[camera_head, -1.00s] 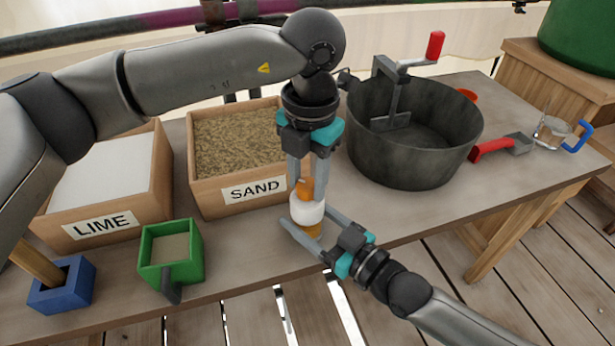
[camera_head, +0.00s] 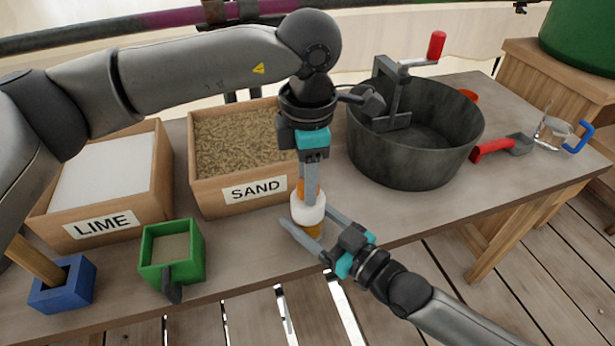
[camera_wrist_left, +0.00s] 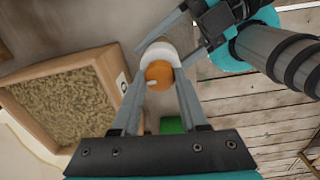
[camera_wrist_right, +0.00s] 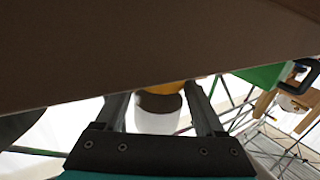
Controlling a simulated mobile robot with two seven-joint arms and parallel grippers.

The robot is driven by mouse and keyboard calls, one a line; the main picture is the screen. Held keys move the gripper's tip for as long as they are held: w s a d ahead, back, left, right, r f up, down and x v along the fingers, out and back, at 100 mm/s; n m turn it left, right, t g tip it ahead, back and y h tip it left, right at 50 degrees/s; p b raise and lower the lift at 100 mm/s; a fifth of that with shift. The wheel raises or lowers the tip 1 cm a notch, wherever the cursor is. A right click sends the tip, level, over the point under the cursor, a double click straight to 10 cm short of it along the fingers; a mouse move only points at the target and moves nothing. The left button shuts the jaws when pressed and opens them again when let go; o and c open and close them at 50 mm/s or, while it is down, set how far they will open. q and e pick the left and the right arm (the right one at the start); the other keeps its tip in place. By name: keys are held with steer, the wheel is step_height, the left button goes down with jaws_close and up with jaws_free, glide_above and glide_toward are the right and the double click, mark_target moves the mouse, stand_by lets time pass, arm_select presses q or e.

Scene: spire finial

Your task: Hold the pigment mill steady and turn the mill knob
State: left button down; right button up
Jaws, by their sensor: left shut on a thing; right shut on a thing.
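The pigment mill stands upright near the table's front edge, with a white body (camera_head: 309,212) and amber lower part (camera_head: 313,230). Its orange mill knob (camera_wrist_left: 158,74) is on top. My left gripper (camera_head: 309,192) comes down from above and is shut on the knob, one finger on each side in the left wrist view. My right gripper (camera_head: 308,216) reaches in from the front right and is shut around the mill's body. In the right wrist view the white body (camera_wrist_right: 158,120) sits between its fingers. The left fingers partly hide the knob in the head view.
Behind the mill stands the sand box (camera_head: 193,190), with the lime box (camera_head: 160,190) farther left. A green box (camera_head: 190,272) and a blue holder (camera_head: 62,297) are at the left front. A large grey pot (camera_head: 415,165) and a red-handled scoop (camera_head: 505,147) are to the right.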

arm_select(q)
steer(key=shift+m, duration=0.3)
steer(key=shift+c, duration=2.1)
jaws_free()
step_height(320, 180, up, 12)
steer(key=shift+s, duration=0.2)
arm_select(e)
steer(key=o, duration=1.5)
